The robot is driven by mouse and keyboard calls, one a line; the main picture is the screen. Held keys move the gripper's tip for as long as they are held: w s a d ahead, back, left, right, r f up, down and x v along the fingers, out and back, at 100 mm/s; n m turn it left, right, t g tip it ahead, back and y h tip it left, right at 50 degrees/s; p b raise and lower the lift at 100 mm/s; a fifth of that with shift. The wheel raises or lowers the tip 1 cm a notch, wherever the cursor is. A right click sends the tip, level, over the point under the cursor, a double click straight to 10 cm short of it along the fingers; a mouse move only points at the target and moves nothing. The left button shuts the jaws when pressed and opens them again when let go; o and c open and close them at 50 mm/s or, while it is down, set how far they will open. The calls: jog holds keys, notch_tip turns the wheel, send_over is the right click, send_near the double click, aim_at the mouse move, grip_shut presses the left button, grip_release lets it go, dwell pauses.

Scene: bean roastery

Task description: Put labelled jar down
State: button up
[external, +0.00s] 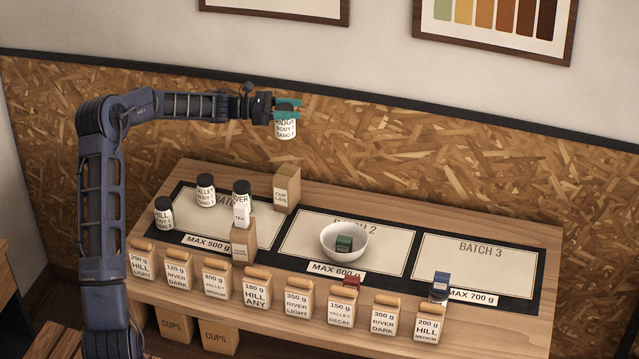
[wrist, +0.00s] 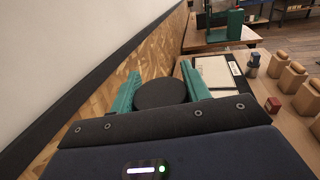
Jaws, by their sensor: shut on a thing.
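The labelled jar (external: 286,129) is white with a dark lid, and its label is partly legible, with "BODY". My gripper (external: 287,104) is shut on it near the lid and holds it upright, high above the back of the table. In the wrist view the jar's dark round lid (wrist: 160,93) sits between the teal fingers of my gripper (wrist: 160,90). Three similar labelled jars stand on the left: one (external: 164,213), a second (external: 205,191) and a third (external: 241,197) partly hidden behind a white tea packet.
The table (external: 520,240) has three mats; the BATCH 3 mat (external: 470,264) is bare in its middle. A white bowl (external: 344,254) with a green box stands on BATCH 2. A cup lids box (external: 287,189) stands behind. Several labelled bags (external: 257,289) line the front. The chipboard wall (external: 400,190) is behind.

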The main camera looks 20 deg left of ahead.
notch_tip(320, 180, down, 13)
jog(key=shift+r, duration=0.15)
dwell(0.4)
jog(key=o, duration=1.1)
